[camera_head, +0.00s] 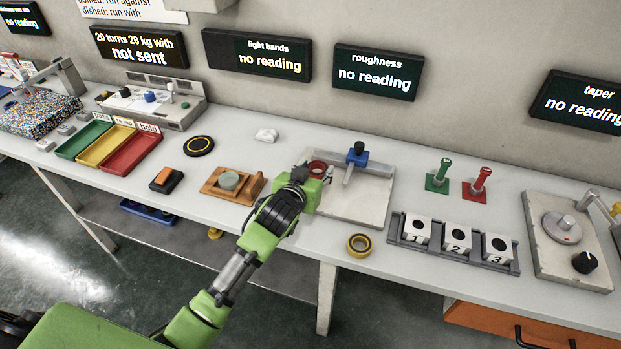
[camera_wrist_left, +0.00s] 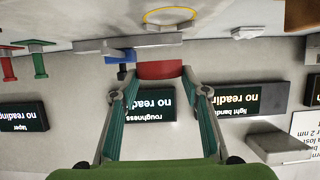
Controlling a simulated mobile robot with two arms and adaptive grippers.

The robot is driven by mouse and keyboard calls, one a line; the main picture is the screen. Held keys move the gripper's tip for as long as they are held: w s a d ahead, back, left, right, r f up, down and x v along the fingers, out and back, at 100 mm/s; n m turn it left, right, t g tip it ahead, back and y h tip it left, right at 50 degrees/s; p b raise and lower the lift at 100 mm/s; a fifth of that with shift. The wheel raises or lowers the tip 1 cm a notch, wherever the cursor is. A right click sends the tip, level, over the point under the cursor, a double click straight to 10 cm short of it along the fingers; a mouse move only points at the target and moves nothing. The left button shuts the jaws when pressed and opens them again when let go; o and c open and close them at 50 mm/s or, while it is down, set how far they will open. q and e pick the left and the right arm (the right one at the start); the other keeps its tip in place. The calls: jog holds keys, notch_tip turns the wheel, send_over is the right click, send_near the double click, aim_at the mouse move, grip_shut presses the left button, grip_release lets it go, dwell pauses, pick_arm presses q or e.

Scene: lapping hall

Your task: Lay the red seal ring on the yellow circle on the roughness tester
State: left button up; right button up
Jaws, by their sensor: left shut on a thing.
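My left gripper (camera_head: 316,180) is shut on the red seal ring (camera_head: 318,167), above the left part of the roughness tester (camera_head: 370,200). In the left wrist view, which is upside down, the red ring (camera_wrist_left: 160,69) sits between the two fingertips (camera_wrist_left: 160,84). The yellow circle (camera_wrist_left: 150,20) shows there as a thin outline, apart from the ring; I cannot make it out in the head view. The tester is a pale flat plate with a blue stylus holder (camera_head: 358,156) at its back. My right gripper is not in view.
A yellow-black ring (camera_head: 359,245) lies at the bench's front edge. A rack of numbered blocks (camera_head: 455,245) stands right of the tester, with green (camera_head: 438,178) and red (camera_head: 477,185) posts behind. A wooden holder (camera_head: 247,190) is on the left.

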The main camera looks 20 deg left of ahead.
aim_at(311, 172)
pick_arm(q)
jog(key=shift+w+a+f, duration=0.4)
jog(key=shift+f, duration=0.2)
jog(key=shift+w+a+f, duration=0.35)
jog(key=shift+f, duration=0.2)
jog(key=shift+a+f+p, duration=0.1)
jog(key=shift+f+p, duration=0.2)
jog(key=shift+f, duration=1.45)
jog(key=o, duration=1.2)
jog(key=shift+o, duration=0.2)
jog(key=v, duration=1.2)
